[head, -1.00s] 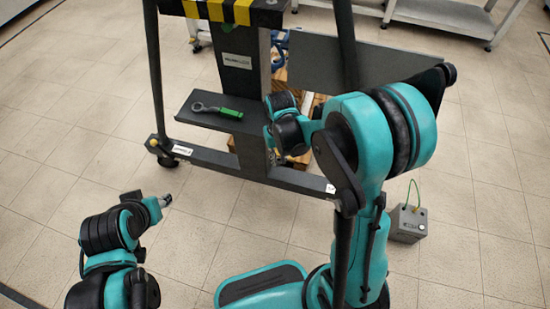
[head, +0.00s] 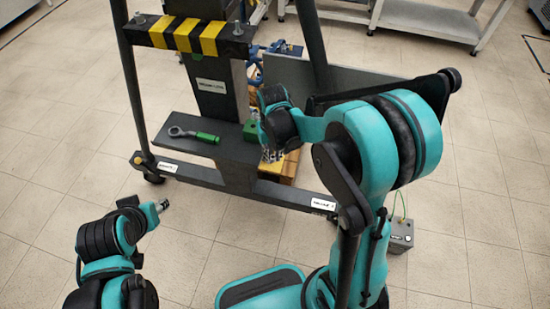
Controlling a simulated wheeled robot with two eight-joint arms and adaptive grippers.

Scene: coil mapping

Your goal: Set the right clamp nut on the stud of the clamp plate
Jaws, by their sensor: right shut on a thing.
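The clamp plate (head: 184,33), a bar with yellow and black stripes, lies across the top of the dark frame. A short upright stud (head: 238,27) stands at its right end and another (head: 139,18) at its left end. My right gripper (head: 271,155) points down, below and to the right of the plate, apart from it. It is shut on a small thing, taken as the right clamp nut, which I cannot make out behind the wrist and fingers. My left gripper (head: 163,205) is low at the left, away from the frame; its jaws are too small to read.
A wrench with a green handle (head: 207,137) lies on the frame's shelf (head: 165,150), with a green block (head: 250,132) to its right. A wooden crate (head: 288,168) stands behind my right gripper. A grey box (head: 400,236) is on the floor at right. The left floor is clear.

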